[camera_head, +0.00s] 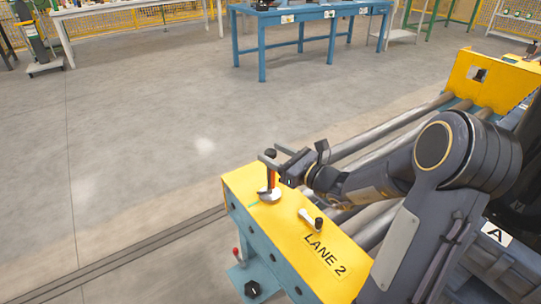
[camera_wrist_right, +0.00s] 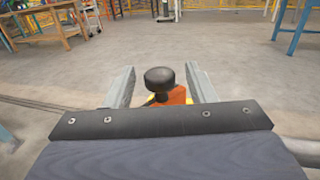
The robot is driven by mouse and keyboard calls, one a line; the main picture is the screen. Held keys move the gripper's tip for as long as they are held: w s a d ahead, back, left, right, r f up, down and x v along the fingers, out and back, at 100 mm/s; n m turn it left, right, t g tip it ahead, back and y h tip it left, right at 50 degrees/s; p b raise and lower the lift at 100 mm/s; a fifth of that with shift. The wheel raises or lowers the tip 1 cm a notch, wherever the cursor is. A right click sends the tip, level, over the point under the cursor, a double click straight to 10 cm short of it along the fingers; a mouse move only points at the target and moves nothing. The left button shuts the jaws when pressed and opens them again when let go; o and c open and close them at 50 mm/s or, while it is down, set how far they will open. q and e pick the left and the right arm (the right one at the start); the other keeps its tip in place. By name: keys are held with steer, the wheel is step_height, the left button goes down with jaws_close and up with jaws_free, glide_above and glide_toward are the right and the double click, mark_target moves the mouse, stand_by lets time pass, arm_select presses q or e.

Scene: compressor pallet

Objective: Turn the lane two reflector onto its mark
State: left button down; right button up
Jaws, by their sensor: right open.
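The lane two reflector (camera_head: 271,183) stands upright on a round silver base at the far end of the yellow plate (camera_head: 243,182) marked LANE 2. It has a black knob on top and an orange-red face. A short green mark (camera_head: 253,204) lies on the plate beside the base. My right gripper (camera_head: 276,157) is open at the reflector's top. In the right wrist view, the black knob (camera_wrist_right: 160,80) sits between the open fingers (camera_wrist_right: 162,88), with a gap visible on both sides. The orange face (camera_wrist_right: 177,96) shows just behind it. My left gripper is not in view.
A silver lever with a black knob (camera_head: 312,220) sits on the same plate, nearer the LANE 2 label. Rollers (camera_head: 390,132) run to a yellow end plate (camera_head: 495,80) at the right. Open floor lies left; a blue table (camera_head: 305,13) stands far back.

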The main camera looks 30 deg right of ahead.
steer(key=shift+x, duration=0.8)
steer(key=c, duration=0.9)
steer(key=n+g+y+p, duration=0.2)
steer(key=n+y+p, duration=0.1)
steer(key=y, duration=0.1)
steer(key=shift+r+y, duration=0.15)
steer(key=shift+y, duration=0.15)
steer(key=shift+n+g+y+p, duration=1.4)
steer(key=shift+g+y+p, duration=0.05)
steer(key=shift+g+y, duration=0.05)
steer(key=o, duration=0.9)
